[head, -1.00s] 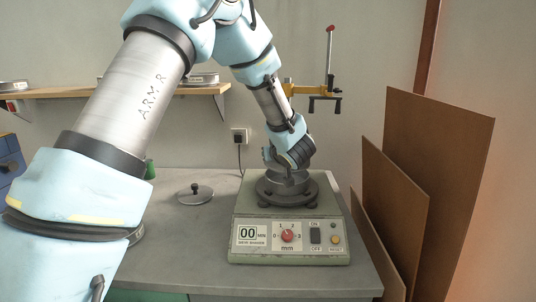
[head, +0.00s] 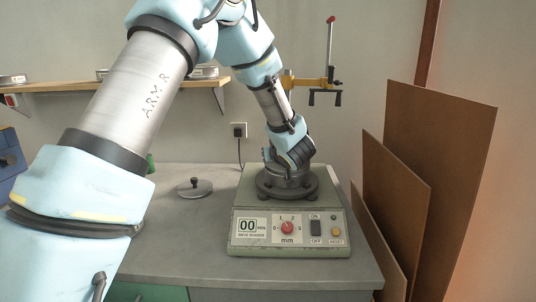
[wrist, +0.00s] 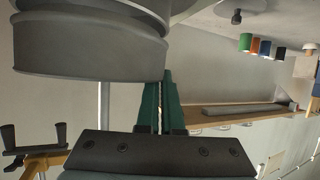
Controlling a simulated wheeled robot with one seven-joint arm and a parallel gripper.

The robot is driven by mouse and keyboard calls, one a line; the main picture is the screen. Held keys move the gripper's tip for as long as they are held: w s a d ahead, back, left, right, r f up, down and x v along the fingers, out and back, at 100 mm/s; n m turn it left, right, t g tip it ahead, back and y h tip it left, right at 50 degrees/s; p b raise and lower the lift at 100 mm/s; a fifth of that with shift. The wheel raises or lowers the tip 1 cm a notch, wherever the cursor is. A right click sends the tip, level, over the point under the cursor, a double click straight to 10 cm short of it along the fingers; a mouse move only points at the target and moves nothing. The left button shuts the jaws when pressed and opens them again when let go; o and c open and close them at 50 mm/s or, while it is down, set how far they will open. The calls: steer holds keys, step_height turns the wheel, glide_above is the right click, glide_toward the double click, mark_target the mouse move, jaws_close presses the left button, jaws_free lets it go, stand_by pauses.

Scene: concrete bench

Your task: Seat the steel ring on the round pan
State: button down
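The steel ring (wrist: 88,62) is a grey band at the upper left of the wrist view, which looks upside down. In the head view, it shows as grey metal (head: 284,181) over the shaker, partly hidden by my wrist. A second grey round body, apparently the pan (wrist: 110,14), lies against its far side. I cannot tell whether they touch all round. My gripper (wrist: 165,82) points down at the ring's edge. Its dark green fingers are close together with a narrow gap, seemingly on the ring's wall. The fingers are hidden in the head view.
The green-grey shaker (head: 288,240) stands on the concrete bench (head: 190,235). A lid with a black knob (head: 194,188) lies to its left. A yellow clamp with a red-tipped rod (head: 312,83) is behind it. Brown boards (head: 438,180) lean at the right. A shelf (head: 130,85) hangs behind.

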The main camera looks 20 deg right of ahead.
steer(key=shift+s+f, duration=0.1)
steer(key=shift+f, duration=0.45)
stand_by(0.9)
steer(key=c, duration=1)
jaws_free()
steer(key=shift+s, duration=0.1)
steer(key=b+v, duration=0.2)
steer(key=v, duration=0.8)
steer(key=shift+s+r+b, duration=0.2)
steer(key=shift+s+b, duration=0.05)
steer(key=shift+b, duration=0.15)
